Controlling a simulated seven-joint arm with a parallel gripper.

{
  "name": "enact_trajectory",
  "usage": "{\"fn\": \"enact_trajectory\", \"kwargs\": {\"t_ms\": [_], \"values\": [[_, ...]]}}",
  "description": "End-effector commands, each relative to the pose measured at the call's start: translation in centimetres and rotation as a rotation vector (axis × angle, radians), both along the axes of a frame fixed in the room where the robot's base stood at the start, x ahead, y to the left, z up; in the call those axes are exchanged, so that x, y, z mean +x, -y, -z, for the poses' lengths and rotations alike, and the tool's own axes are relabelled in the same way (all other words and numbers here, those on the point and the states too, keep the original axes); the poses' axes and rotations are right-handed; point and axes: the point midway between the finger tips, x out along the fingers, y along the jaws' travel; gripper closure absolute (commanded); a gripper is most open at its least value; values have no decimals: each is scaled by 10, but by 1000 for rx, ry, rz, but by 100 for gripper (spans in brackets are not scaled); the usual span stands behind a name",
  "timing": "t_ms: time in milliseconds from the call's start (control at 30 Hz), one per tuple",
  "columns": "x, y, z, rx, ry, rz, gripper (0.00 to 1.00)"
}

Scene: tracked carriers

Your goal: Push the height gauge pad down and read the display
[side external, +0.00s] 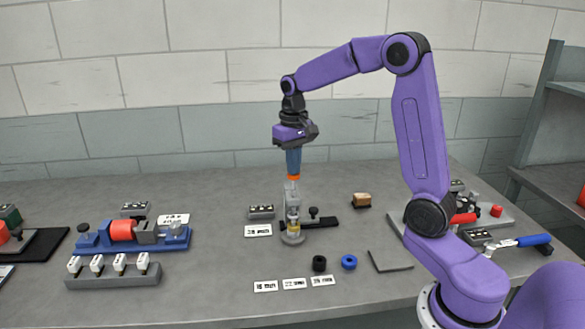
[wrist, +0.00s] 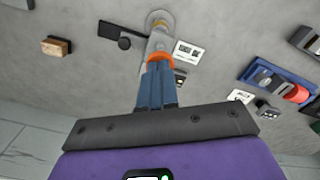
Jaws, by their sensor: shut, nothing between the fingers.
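The height gauge (side external: 292,205) stands upright in the middle of the bench, a pale grey post on a round foot with a yellowish part low down. In the wrist view the gauge (wrist: 157,38) shows beyond my fingertips, which hide part of it. My gripper (side external: 293,178) points straight down, blue fingers with orange ends, shut and empty. Its tips are right at the top of the gauge; I cannot tell if they touch it. A small grey display box (side external: 261,212) sits left of the gauge; its reading is too small to make out.
A black bar with a knob (side external: 314,217) lies right of the gauge. Label cards (side external: 294,284), a black ring (side external: 319,263) and a blue ring (side external: 349,262) lie in front. A blue fixture with a red cylinder (side external: 121,231) stands left. A wood-topped block (side external: 361,200) is behind right.

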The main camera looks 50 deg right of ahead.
Motion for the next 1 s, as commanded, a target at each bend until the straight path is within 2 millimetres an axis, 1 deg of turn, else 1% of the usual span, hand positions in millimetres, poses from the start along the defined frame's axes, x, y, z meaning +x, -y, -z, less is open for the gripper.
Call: {"fn": "enact_trajectory", "kwargs": {"t_ms": [567,1000], "values": [[0,0,4,0,-1,0,100],[0,0,11,0,-1,-1,100]]}}
